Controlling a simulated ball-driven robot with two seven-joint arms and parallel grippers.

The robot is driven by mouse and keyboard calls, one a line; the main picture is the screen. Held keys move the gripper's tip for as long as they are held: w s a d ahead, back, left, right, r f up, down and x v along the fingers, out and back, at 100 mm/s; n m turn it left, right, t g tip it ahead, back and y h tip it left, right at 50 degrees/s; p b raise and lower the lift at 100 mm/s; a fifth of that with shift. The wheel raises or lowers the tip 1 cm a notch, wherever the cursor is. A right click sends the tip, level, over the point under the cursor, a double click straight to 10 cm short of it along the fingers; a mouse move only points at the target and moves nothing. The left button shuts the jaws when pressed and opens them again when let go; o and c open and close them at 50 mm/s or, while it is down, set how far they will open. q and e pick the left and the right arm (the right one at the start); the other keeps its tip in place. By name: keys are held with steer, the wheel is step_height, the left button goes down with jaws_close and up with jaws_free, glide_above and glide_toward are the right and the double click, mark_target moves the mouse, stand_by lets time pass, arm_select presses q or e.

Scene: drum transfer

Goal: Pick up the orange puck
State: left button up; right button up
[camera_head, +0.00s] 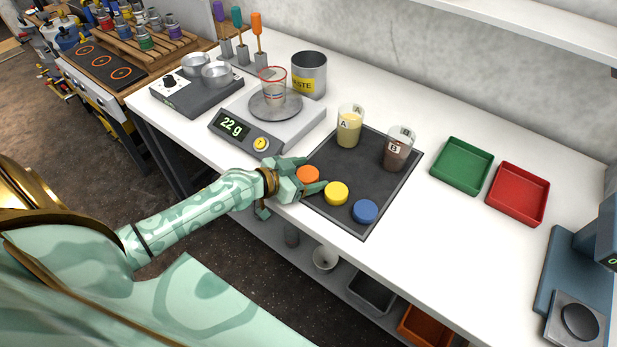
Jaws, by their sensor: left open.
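The orange puck (308,174) lies at the left corner of the dark square mat (358,224) on the white bench. My left gripper (312,174) is open, with its two fingers on either side of the orange puck. Whether the fingers touch the puck I cannot tell. A yellow puck (336,193) lies close to the lower fingertip, and a blue puck (365,211) lies further right along the mat's near edge. My right gripper does not show.
Beaker A (349,128) and beaker B (398,150) stand on the mat's far part. A scale (262,125) reading 22 g bears a glass beaker. A waste can (309,75) stands behind. Green (461,165) and red (517,194) trays sit right. The front bench is clear.

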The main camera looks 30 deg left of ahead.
arm_select(q)
steer(key=shift+w+d+f, duration=0.15)
steer(key=shift+w, duration=0.25)
steer(key=shift+s, duration=0.1)
steer(key=c, duration=1.1)
steer(key=shift+o, duration=0.2)
